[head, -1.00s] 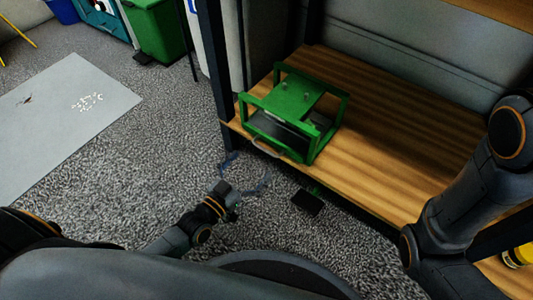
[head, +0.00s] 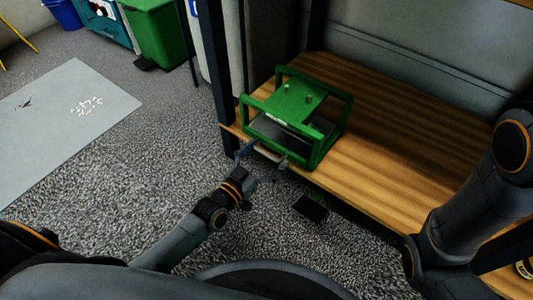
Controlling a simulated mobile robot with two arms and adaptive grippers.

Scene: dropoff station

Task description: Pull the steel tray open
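A green metal frame (head: 318,152) stands on the wooden shelf near its front edge. The steel tray (head: 287,135) sits low inside it, dark grey, with a pale curved handle (head: 268,154) at the front, over the shelf edge. My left gripper (head: 260,164) is just in front of the handle, its fingers spread apart to either side of it. Whether a finger touches the handle cannot be told. My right arm comes in at the right, but its gripper is outside the picture.
The wooden shelf (head: 400,150) is bare to the right of the frame. A dark post (head: 219,70) rises at the shelf's left corner. A small black object (head: 311,208) lies below the shelf edge. A green bin (head: 156,35) stands at the back left. Open floor lies left.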

